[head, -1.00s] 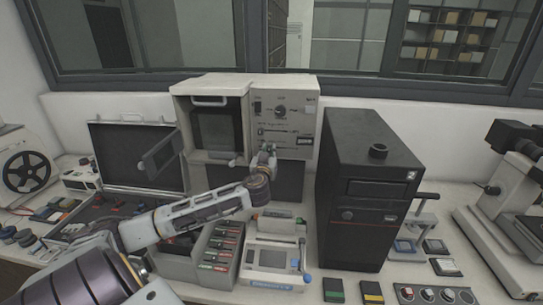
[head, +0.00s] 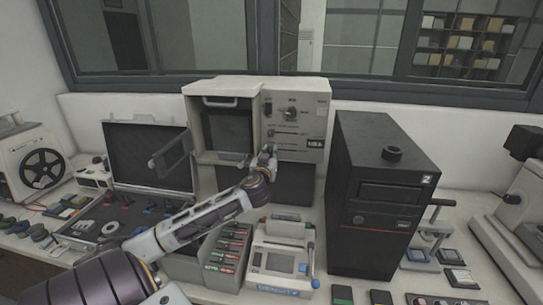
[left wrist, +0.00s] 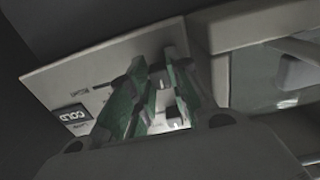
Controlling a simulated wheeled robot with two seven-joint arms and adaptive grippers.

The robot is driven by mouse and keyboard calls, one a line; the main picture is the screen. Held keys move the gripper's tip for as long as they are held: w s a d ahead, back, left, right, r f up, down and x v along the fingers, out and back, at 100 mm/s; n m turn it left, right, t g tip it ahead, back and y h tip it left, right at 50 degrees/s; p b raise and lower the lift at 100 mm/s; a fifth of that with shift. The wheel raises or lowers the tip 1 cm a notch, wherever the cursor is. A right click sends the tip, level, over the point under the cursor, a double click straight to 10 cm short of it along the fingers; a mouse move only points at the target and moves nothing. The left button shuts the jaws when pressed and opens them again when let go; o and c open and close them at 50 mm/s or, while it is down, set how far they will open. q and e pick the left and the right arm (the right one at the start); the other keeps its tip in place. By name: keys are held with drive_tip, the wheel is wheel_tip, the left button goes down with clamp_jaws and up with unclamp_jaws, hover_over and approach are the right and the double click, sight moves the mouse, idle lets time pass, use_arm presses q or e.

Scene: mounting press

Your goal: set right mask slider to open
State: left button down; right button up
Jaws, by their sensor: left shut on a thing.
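The pale control panel (head: 297,110) is on the right side of a beige press unit, with a round dial (head: 291,113) near its top. Slider slots (head: 292,134) run across its lower half. My left gripper (head: 268,150) is at the panel's lower left edge. It also shows in the left wrist view (left wrist: 155,85), its green-lined fingers close together against the panel face. It is shut on a small part there, taken to be a slider knob. The fingers hide this part, so I cannot tell its position in its slot. My right gripper is not in view.
A black tower unit (head: 380,200) stands close to the right of the panel. Below the gripper are a tray of coloured cartridges (head: 228,250) and a small device with a screen (head: 283,262). An open case (head: 148,155) stands at the left.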

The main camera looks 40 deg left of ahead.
use_arm(q)
drive_tip(key=shift+a, duration=0.1)
drive_tip(key=c, duration=1.4)
unclamp_jaws()
drive_tip(key=shift+s+a, duration=0.1)
drive_tip(key=shift+o, duration=0.4)
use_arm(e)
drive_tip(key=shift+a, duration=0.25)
use_arm(q)
drive_tip(key=shift+s+d, duration=0.1)
drive_tip(key=shift+d, duration=0.1)
drive_tip(key=shift+s+d, duration=0.1)
drive_tip(key=shift+s, duration=0.1)
drive_tip(key=v, duration=0.7)
drive_tip(key=shift+d, duration=0.15)
